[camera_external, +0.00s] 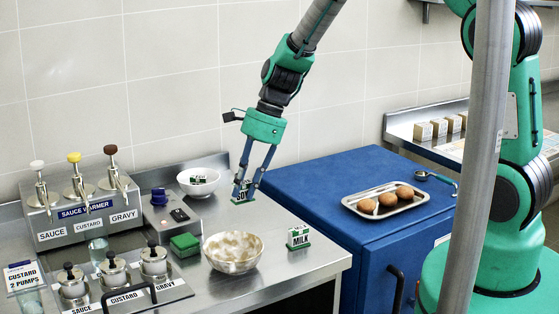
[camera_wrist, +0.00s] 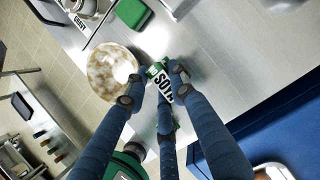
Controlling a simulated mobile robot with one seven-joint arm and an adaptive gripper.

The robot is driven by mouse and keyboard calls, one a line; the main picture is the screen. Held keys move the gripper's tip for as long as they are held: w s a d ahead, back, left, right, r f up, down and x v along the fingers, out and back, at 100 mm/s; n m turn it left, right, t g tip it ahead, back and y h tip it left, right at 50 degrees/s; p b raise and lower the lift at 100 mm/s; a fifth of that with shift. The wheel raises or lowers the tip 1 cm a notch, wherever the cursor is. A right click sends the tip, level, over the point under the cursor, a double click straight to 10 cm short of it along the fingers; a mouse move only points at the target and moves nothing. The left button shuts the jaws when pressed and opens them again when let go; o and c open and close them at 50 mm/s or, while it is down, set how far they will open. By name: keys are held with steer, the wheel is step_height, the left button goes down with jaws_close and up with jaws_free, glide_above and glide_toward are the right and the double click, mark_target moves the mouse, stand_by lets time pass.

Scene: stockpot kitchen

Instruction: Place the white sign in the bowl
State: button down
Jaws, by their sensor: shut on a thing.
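My gripper (camera_external: 246,184) is shut on a small white sign with a green base and black lettering that reads SOY (camera_external: 241,195). In the wrist view the fingers (camera_wrist: 160,78) close around the sign (camera_wrist: 163,88). The sign is upright at the counter, and I cannot tell whether its base touches the steel. A white bowl (camera_external: 199,189) at the back left of the gripper has a green and white sign (camera_external: 198,180) in it. A speckled cream bowl (camera_external: 233,262) stands nearer the front; it also shows in the wrist view (camera_wrist: 98,88). A white MILK sign (camera_external: 299,238) with a green base stands right of it.
A sauce warmer (camera_external: 84,204) with pumps stands at the left. A green sponge (camera_external: 184,242) and a small box with a blue knob (camera_external: 165,212) are near the bowls. A tray (camera_external: 386,207) with brown round food sits on the blue cabinet (camera_external: 330,175).

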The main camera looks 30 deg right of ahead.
steer(key=b, duration=0.1)
glide_above(234, 249)
steer(key=s+a, duration=0.3)
steer(key=s, duration=0.2)
steer(key=shift+d+r, duration=0.25)
steer(key=shift+r, duration=0.15)
steer(key=shift+f+b, duration=1.1)
steer(key=shift+f, duration=2.05)
steer(key=shift+f, duration=0.1)
steer(key=shift+f+b, duration=0.7)
steer(key=shift+f, duration=1.05)
steer(key=shift+f, duration=0.15)
steer(key=c, duration=1.5)
jaws_free()
steer(key=shift+o, duration=0.2)
